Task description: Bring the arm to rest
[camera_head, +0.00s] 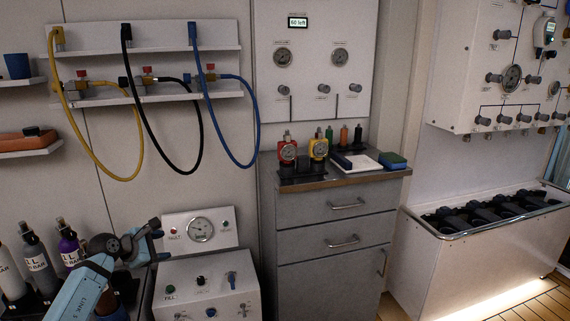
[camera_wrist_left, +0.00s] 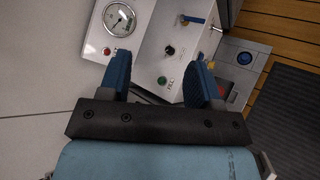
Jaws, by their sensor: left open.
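My left arm, light blue with a dark wrist, comes in at the lower left of the head view. My left gripper (camera_head: 152,240) is beside the upper left of a white machine with a gauge. In the left wrist view the gripper (camera_wrist_left: 162,78) shows two blue finger pads set wide apart, with nothing held between them. The white fill panel (camera_wrist_left: 165,50) with its knobs lies beyond the fingers; it also shows in the head view (camera_head: 208,276). My right gripper is in neither view.
Several labelled bottles (camera_head: 35,256) stand close left of my arm. Yellow, black and blue hoses (camera_head: 213,122) hang from wall shelves above. A grey drawer cabinet (camera_head: 335,225) stands right of the machine, with gauges and bottles on top. A white trough (camera_head: 500,245) is at far right.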

